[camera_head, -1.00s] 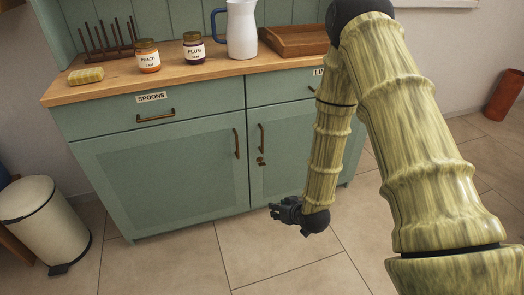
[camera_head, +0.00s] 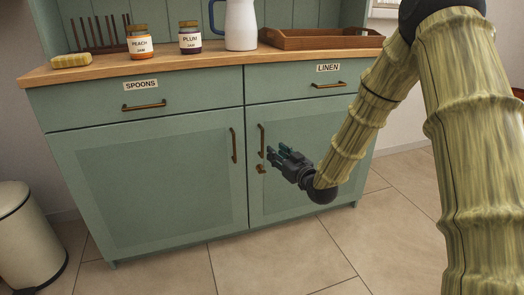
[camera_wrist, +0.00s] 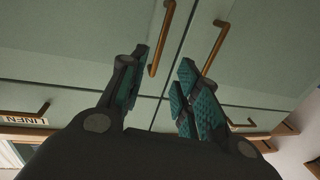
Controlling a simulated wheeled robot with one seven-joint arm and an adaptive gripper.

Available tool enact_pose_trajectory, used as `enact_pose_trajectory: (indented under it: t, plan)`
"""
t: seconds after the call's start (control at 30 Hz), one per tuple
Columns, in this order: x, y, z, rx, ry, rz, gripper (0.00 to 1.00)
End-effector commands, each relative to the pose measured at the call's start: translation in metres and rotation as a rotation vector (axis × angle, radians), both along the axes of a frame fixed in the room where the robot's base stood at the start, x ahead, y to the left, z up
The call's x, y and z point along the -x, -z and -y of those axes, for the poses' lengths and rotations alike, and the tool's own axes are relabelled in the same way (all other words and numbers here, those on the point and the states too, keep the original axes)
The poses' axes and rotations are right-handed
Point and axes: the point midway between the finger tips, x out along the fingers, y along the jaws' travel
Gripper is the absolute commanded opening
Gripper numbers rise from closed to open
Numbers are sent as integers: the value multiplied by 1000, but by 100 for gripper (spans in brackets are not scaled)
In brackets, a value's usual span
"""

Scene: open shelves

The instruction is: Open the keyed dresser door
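The green dresser's right door (camera_head: 300,190) is closed, with an upright bronze handle (camera_head: 261,140) near its left edge. A small bronze key in its lock (camera_head: 261,169) sits just below that handle. My gripper (camera_head: 274,153) is open and empty in front of this door, just right of the handle and key, pointing left. In the wrist view the two teal-padded fingers (camera_wrist: 158,82) stand apart. The right door's handle (camera_wrist: 161,40) appears beyond and between their tips; contact is not visible. The key is not visible in the wrist view.
The closed left door (camera_head: 150,190) has its own handle (camera_head: 233,145). Drawers labelled SPOONS (camera_head: 141,85) and LINEN (camera_head: 328,68) are shut above. Jars, a jug (camera_head: 240,25) and a tray (camera_head: 320,38) stand on top. A bin (camera_head: 25,240) stands left. The front floor is clear.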

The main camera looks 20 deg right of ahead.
Motion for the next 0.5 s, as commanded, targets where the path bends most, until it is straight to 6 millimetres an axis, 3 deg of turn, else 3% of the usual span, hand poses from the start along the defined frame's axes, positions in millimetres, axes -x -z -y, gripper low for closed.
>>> enact_pose_trajectory:
  t: [0.27, 0.5]
  plan:
    - [-15, -3, -1, 2, -3, 26, 32]
    - [-51, -1, -9, 1, -3, 26, 32]
